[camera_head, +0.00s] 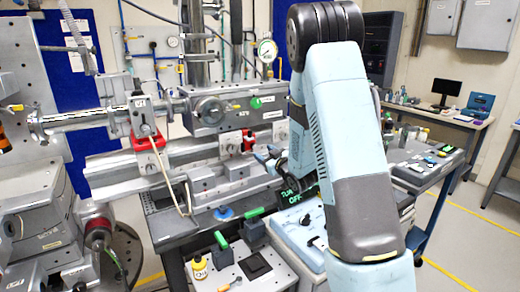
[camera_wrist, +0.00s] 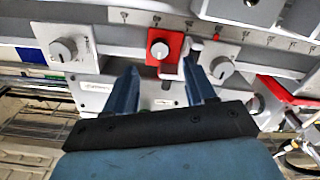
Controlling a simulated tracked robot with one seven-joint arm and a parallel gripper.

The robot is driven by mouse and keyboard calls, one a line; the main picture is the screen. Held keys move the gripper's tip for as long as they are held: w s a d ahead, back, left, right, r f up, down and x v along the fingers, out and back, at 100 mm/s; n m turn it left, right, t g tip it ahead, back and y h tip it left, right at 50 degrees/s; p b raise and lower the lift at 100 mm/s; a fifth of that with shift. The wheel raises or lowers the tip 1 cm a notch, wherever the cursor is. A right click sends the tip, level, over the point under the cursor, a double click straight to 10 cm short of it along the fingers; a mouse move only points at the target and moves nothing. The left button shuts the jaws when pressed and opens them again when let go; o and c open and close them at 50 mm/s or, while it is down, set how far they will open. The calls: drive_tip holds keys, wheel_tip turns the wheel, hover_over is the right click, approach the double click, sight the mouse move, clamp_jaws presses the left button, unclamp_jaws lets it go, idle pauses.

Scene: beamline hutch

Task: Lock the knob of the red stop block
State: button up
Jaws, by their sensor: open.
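The red stop block (camera_wrist: 153,36) sits on the grey rail in the wrist view, with a round light-grey knob (camera_wrist: 159,50) on its face. A white tab is beside the knob and partly behind a fingertip. In the head view the red block (camera_head: 248,136) is small, at the right part of the rail. My gripper (camera_wrist: 160,78) is open, its two blue fingers pointing at the block. The knob appears between and beyond the fingertips in the picture; I see no clear contact.
White plates with knobs flank the block, one at left (camera_wrist: 63,50) and one at right (camera_wrist: 222,68). A red bracket (camera_head: 148,143) holds a carriage further left on the rail.

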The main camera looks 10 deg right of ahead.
sight(255, 147)
drive_tip(key=shift+x, duration=3.1)
drive_tip(key=shift+c, duration=0.2)
